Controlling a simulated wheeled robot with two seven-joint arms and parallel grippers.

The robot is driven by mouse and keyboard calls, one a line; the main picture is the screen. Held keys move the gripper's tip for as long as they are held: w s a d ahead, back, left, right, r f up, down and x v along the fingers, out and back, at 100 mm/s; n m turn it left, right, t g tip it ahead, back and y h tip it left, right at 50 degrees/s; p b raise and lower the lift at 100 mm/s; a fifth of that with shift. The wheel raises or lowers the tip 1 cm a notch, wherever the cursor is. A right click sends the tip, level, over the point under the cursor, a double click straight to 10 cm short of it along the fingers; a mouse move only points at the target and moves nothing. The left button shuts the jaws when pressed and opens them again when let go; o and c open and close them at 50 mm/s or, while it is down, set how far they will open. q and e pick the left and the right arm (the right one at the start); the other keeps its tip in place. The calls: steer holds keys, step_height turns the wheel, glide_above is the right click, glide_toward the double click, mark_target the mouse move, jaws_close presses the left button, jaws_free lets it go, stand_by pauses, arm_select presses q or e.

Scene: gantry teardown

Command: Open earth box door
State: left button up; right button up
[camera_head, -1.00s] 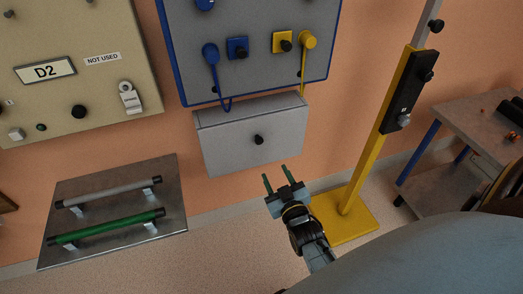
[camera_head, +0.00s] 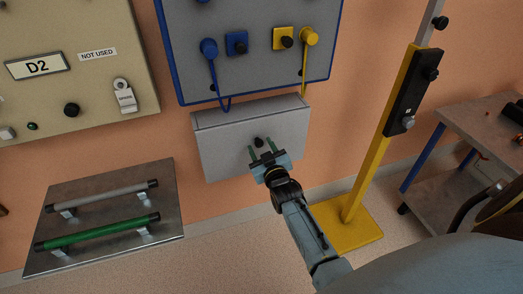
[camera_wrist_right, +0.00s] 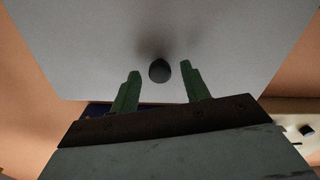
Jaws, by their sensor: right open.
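The earth box is a grey box on the orange wall, below the blue-edged panel. Its front door (camera_head: 225,150) is shut and carries a small black round knob (camera_head: 258,142). My right gripper (camera_head: 262,149) is just below the knob with its two green fingers pointing at the door. In the right wrist view the knob (camera_wrist_right: 159,71) sits between and a little beyond the open fingertips (camera_wrist_right: 160,80). The fingers do not appear to touch it. My left gripper is not in view.
Above the box, the blue-edged panel (camera_head: 270,70) has blue and yellow plugs with hanging cables. A yellow stand (camera_head: 365,185) is to the right, with a grey table (camera_head: 480,130) beyond. A metal plate (camera_head: 165,195) with two handles is at lower left.

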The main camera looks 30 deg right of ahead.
steer(key=shift+w, duration=0.1)
steer(key=shift+c, duration=0.3)
steer(key=c, duration=0.9)
jaws_close()
steer(key=shift+f, duration=0.1)
